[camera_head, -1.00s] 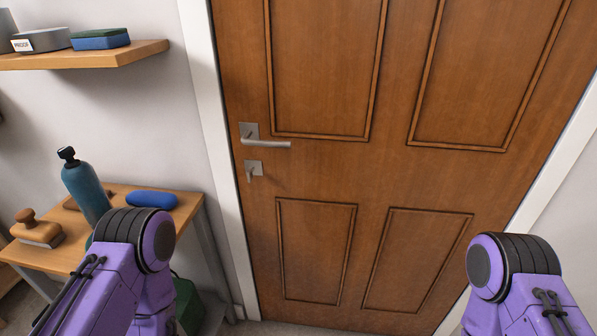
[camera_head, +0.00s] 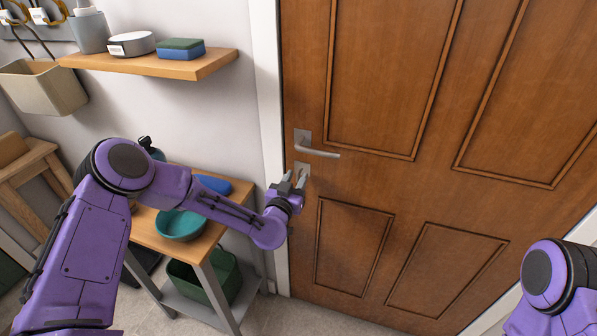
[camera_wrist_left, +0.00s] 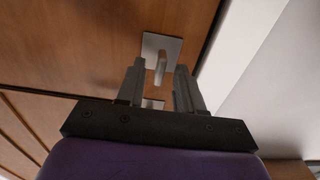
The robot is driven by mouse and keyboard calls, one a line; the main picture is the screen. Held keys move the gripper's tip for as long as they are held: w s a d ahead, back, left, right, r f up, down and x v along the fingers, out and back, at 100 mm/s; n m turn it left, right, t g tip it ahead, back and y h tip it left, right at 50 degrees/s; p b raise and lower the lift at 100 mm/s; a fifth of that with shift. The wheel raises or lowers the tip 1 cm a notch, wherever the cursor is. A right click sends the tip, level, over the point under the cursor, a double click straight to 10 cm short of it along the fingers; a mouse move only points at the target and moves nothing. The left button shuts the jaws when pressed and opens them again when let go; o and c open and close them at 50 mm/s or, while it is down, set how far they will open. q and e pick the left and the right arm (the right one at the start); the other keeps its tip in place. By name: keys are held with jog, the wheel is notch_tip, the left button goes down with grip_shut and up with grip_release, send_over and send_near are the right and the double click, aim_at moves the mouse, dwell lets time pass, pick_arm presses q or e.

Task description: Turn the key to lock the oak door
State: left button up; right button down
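The oak door (camera_head: 400,170) stands closed in its white frame. Its lever handle (camera_head: 318,152) points right and looks level. Just below is the lock plate (camera_head: 303,168); the key there is mostly hidden by my gripper. My left gripper (camera_head: 294,181) is at the lock plate, at the door's left edge. In the left wrist view, the fingers of the left gripper (camera_wrist_left: 160,66) are apart, with a slim grey piece between their tips, in front of a square metal plate (camera_wrist_left: 160,42). I cannot tell whether they touch it. My right gripper is out of view.
The white door frame (camera_head: 268,110) runs close left of my left gripper. A wooden bench (camera_head: 207,240) with a teal bowl (camera_head: 180,225) and a blue object (camera_head: 213,184) lies under my left arm. A wall shelf (camera_head: 200,65) is above. Space before the door's right half is open.

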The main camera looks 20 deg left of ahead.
pick_arm(q)
jog(key=shift+w+d, duration=0.1)
jog(key=shift+w, duration=1.05)
grip_shut()
jog(key=n+b, duration=0.2)
jog(key=n, duration=0.1)
jog(key=shift+f+b, duration=0.2)
jog(key=shift+b, duration=0.2)
jog(key=n+b, duration=0.3)
jog(key=n, duration=0.2)
jog(key=n+b, duration=0.1)
jog(key=n, duration=0.1)
jog(key=n+b, duration=0.2)
jog(key=shift+a+f, duration=0.15)
jog(key=shift+a, duration=0.05)
jog(key=shift+n+b, duration=1.65)
jog(key=shift+n, duration=0.75)
